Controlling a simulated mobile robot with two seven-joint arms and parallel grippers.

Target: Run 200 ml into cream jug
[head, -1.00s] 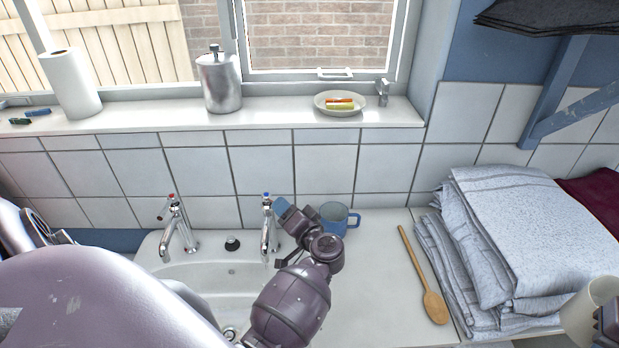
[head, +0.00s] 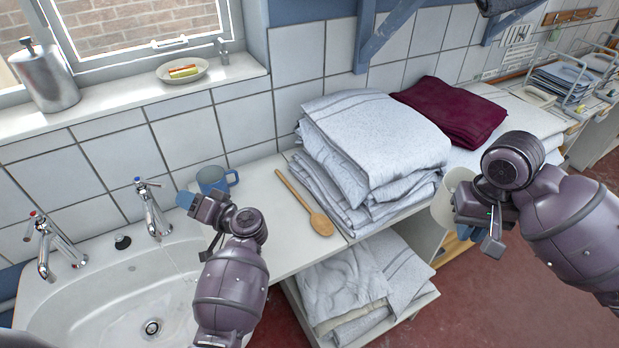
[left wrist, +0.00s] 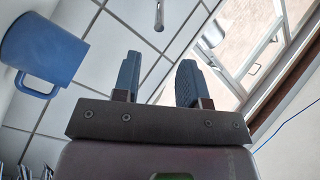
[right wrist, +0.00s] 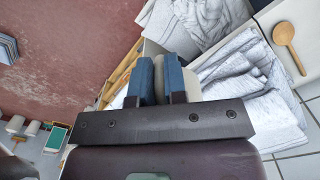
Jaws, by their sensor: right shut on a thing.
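A faint thin line, like running water, drops from this tap's spout into the basin (head: 105,290). The red-marked tap (head: 52,245) stands further left.
A blue mug (head: 212,179) stands by the wall behind my left gripper. A wooden spoon (head: 318,221) and a tall stack of folded white towels (head: 375,150) lie on the counter between my grippers. More linen (head: 345,285) fills a shelf below.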

